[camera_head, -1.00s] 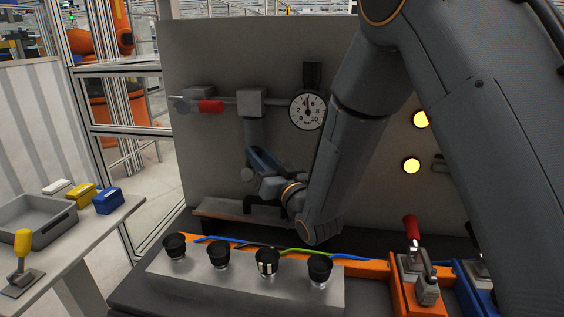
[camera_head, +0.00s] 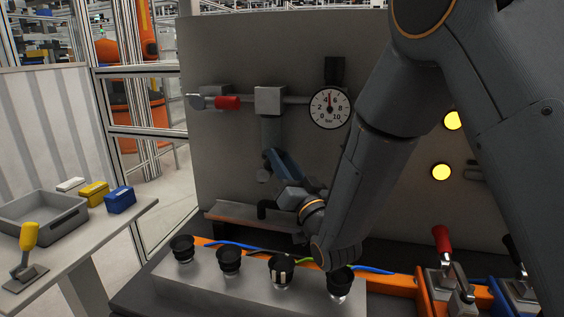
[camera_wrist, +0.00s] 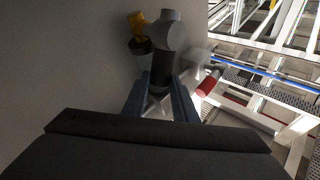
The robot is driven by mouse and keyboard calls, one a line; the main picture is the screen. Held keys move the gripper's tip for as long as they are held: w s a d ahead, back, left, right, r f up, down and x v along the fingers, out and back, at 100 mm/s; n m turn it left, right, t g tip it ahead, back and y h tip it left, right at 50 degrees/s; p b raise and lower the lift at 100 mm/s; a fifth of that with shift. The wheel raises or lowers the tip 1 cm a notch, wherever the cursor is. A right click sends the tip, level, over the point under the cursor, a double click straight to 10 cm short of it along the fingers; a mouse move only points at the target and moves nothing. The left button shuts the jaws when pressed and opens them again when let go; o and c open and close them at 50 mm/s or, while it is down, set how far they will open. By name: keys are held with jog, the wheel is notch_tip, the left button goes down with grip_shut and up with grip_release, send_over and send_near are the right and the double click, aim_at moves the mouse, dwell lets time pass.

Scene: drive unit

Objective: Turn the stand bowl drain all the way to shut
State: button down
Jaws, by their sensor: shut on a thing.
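The stand's grey filter block (camera_head: 270,99) hangs on the pipe on the panel, with a cylindrical bowl (camera_head: 271,132) below it. My gripper (camera_head: 272,157) reaches up from the lower right, its blue fingers at the bowl's lower end. In the wrist view my gripper (camera_wrist: 158,100) has a finger on each side of the lower end of the dark bowl (camera_wrist: 163,68). It is shut on the drain there. The drain itself is mostly hidden by the fingers, so its turn position cannot be read.
A red-handled valve (camera_head: 227,102) and a pressure gauge (camera_head: 329,108) flank the block. A small shelf (camera_head: 240,214) lies below. Several black knobs (camera_head: 229,260) and a red-handled clamp (camera_head: 441,240) stand in front. A side table with a grey tray (camera_head: 45,222) is at left.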

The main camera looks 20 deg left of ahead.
jog(key=c, duration=1.4)
grip_release()
jog(key=shift+c, duration=0.2)
jog(key=b+v, duration=0.2)
jog(key=v, duration=0.5)
jog(key=shift+s+d, duration=0.25)
jog(key=shift+f, duration=0.1)
